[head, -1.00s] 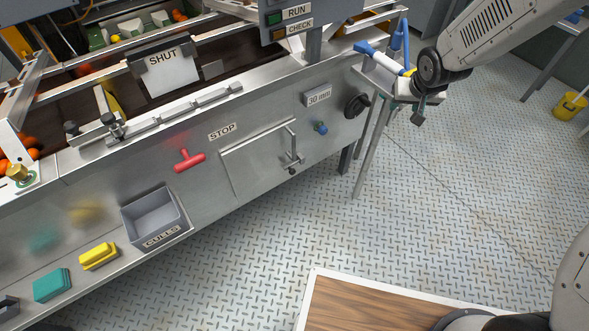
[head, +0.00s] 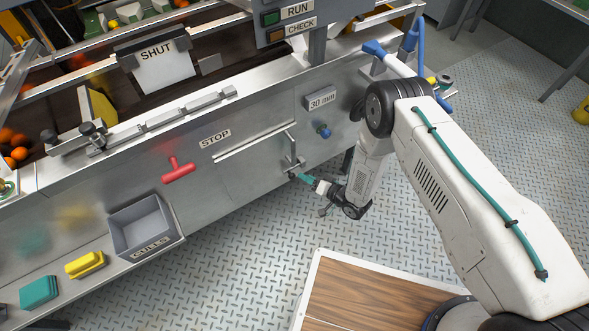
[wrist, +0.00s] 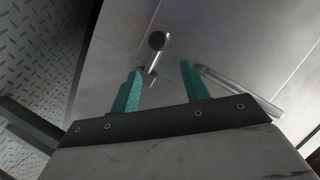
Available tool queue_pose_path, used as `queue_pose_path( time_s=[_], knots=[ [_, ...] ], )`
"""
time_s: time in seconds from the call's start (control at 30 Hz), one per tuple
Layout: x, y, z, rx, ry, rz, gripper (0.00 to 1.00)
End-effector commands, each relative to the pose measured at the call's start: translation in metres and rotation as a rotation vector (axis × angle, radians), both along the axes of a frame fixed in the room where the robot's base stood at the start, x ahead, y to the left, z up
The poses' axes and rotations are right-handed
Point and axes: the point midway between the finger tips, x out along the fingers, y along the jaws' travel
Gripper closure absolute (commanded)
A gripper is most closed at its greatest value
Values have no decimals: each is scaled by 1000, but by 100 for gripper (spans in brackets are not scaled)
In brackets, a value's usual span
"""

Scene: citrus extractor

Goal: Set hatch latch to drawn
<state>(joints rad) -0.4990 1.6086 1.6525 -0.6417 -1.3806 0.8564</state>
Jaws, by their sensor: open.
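The hatch (head: 245,160) is a flat metal panel in the machine's front, below the STOP label. At its right side is the hatch latch (head: 292,172), a small metal pin with a dark round knob; it also shows in the wrist view (wrist: 156,41). A longer metal bar (head: 289,143) stands just above it. My gripper (head: 302,177) is open at the latch, its teal fingers pointing at the panel. In the wrist view the latch pin lies between the fingertips (wrist: 161,68), nearer the left one. Whether a finger touches it I cannot tell.
A red T-handle (head: 179,170) is left of the hatch. A blue knob (head: 323,131) sits below the 30 mm label (head: 321,98) to the right. The CULLS bin (head: 143,229) sits on a low ledge at left. The floor before the hatch is clear.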

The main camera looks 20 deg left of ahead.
Motion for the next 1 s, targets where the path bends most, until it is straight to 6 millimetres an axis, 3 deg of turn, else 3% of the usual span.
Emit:
queue_pose_path(
  time_s=[0.1,0.2,0.7,1.0],
  knots=[
    [-19,1,-12,54,17,14,54],
    [-22,4,-15,73,22,19,54],
    [3,66,-30,75,20,18,54],
    [5,71,-31,72,22,17,54]
  ],
)
